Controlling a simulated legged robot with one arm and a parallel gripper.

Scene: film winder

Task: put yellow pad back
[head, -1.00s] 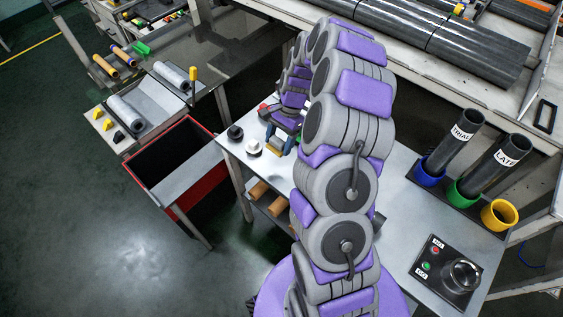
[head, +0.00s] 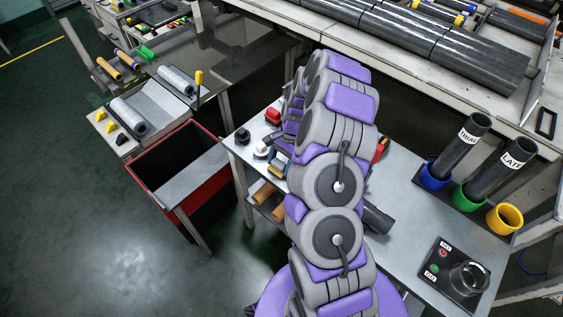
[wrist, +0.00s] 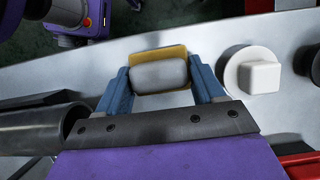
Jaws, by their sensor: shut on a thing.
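The yellow pad (wrist: 160,70) is between the two blue fingers of my gripper (wrist: 163,84) in the wrist view. It shows as a yellow rim around a grey block, and the fingers hold it at both ends. In the head view the gripper (head: 278,163) and pad are small and partly hidden by my arm, above the grey bench (head: 412,215). A white knob (wrist: 262,77) is just right of the gripper in the wrist view, apart from it. It also shows in the head view (head: 261,150).
A black knob (head: 242,135) stands beside the white one. A dark tube (wrist: 40,130) lies left of the gripper in the wrist view. Labelled tubes in coloured cups (head: 503,217) and a control box (head: 455,272) are at right. A red bin (head: 157,183) is left of the bench.

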